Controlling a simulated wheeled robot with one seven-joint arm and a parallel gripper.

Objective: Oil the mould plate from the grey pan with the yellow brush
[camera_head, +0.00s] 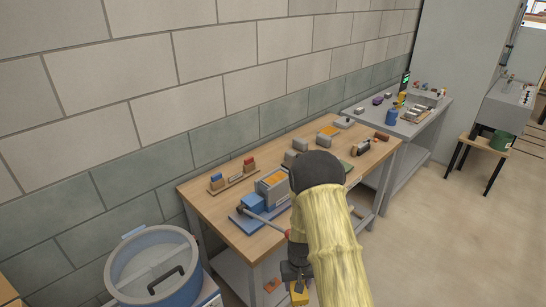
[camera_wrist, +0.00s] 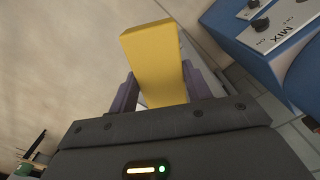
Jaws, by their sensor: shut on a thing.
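My gripper (camera_head: 297,277) hangs low in front of the wooden bench, below its front edge in the head view. It is shut on a yellow block-like piece (camera_wrist: 152,58), which looks like part of the yellow brush; no bristles show. The piece also shows below the gripper in the head view (camera_head: 299,296). The wrist view shows the two purple fingers on either side of it. I cannot make out the grey pan or the mould plate for certain. A blue press-like device (camera_head: 253,203) with a long lever stands at the bench's near end. My arm hides part of the bench.
The wooden bench (camera_head: 205,200) carries several grey blocks (camera_head: 299,145), a box with orange filling (camera_head: 272,180) and a rack (camera_head: 232,181). A blue drum (camera_head: 155,265) stands at the lower left. A blue mixer housing (camera_wrist: 270,38) is close in the wrist view.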

